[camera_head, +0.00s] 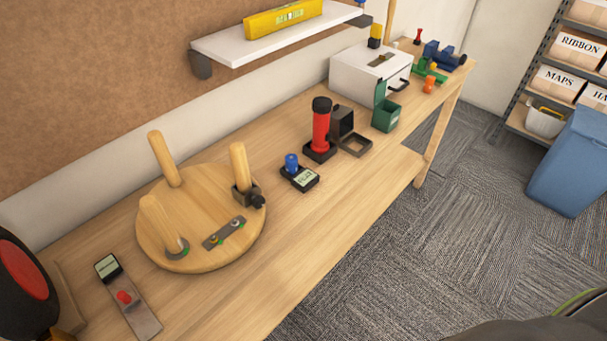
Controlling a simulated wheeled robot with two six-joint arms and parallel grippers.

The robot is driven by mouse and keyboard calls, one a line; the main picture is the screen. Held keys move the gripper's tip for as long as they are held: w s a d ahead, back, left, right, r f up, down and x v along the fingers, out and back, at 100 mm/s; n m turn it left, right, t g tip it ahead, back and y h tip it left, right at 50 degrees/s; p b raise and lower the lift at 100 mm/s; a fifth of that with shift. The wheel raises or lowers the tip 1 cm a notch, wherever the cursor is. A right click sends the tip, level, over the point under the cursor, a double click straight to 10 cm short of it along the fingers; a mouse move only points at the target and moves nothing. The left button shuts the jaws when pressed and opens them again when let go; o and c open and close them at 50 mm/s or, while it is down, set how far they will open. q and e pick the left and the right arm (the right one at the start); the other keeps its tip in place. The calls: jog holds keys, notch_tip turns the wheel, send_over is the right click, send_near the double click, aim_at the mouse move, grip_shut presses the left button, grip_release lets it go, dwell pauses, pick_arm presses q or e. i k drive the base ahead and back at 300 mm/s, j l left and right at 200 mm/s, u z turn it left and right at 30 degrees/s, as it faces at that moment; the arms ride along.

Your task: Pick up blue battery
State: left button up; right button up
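A small blue cylinder (291,163), which looks like the blue battery, stands upright on a small black device with a pale display (303,178). It sits near the middle of the wooden workbench (290,250). A similar red piece (124,297) lies on a grey plate beside another display (107,266) at the bench's near left. Neither of my grippers shows in the head view.
A round wooden stool top with upturned legs (158,255) is left of the blue piece. A red flashlight (320,130) in a black stand is to its right. A white shelf (280,40) hangs above.

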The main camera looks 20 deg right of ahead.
aim_at(291, 161)
jog(key=l+u, duration=0.15)
jog(key=u, duration=0.3)
jog(key=i+l+u, duration=0.1)
jog(key=l+u, duration=0.25)
jog(key=l, duration=0.7)
jog(key=l+u, duration=0.35)
jog(key=l, duration=0.7)
